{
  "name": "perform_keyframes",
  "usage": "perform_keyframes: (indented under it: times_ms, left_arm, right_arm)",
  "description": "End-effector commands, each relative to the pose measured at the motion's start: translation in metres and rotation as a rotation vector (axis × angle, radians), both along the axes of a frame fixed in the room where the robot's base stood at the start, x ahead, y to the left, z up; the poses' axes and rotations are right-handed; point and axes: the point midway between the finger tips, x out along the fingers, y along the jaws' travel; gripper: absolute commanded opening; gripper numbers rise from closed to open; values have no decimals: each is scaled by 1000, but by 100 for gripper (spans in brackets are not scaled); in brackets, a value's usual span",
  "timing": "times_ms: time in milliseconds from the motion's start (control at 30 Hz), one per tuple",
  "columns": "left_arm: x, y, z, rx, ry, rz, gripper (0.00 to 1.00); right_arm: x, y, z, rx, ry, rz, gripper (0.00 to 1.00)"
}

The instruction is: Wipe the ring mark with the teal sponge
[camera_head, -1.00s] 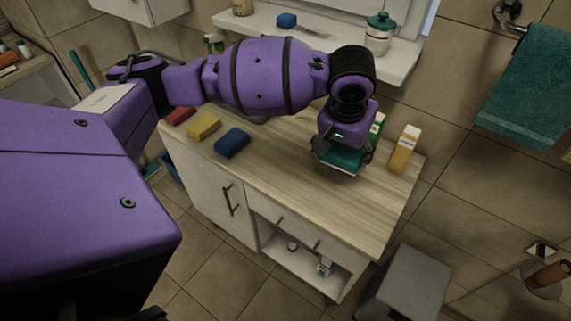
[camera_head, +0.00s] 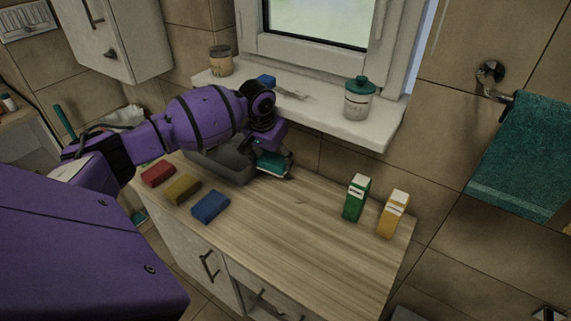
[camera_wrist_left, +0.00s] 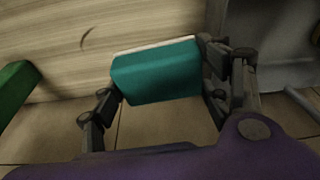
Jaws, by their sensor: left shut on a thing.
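The teal sponge (camera_head: 272,162) with a pale edge is in my left gripper (camera_head: 271,156), over the back of the wooden counter beside the grey basin. In the left wrist view the sponge (camera_wrist_left: 158,72) sits between the two dark fingers of my left gripper (camera_wrist_left: 160,92), which are shut on its sides. I cannot tell if the sponge touches the counter. A small dark curved mark (camera_wrist_left: 88,38), part of the ring mark, shows on the wood near the sponge in the left wrist view. In the head view a faint mark (camera_head: 301,200) lies right of the sponge. My right gripper is not in view.
Red (camera_head: 158,173), yellow (camera_head: 183,189) and blue (camera_head: 210,206) blocks lie along the counter's front left. A green carton (camera_head: 356,198) and an orange carton (camera_head: 393,214) stand at the right. The basin (camera_head: 232,165) is partly behind my arm. The counter's middle is clear.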

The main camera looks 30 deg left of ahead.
Motion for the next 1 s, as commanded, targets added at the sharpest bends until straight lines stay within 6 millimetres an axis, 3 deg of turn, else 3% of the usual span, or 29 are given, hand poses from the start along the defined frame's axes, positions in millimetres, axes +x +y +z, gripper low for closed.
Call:
perform_keyframes:
  times_ms: [33, 167, 533, 733, 1000]
  left_arm:
    - [3, 4, 7, 0, -11, 4, 53]
    - [3, 6, 4, 0, -11, 4, 53]
    - [1, 4, -35, 0, -2, 3, 53]
    - [1, 4, -53, 0, -3, 2, 53]
    - [2, 4, -53, 0, -9, 2, 53]
  right_arm:
    - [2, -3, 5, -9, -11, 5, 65]
    - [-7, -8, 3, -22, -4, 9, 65]
    - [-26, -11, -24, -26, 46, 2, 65]
    - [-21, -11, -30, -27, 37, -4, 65]
    - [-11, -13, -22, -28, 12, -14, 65]
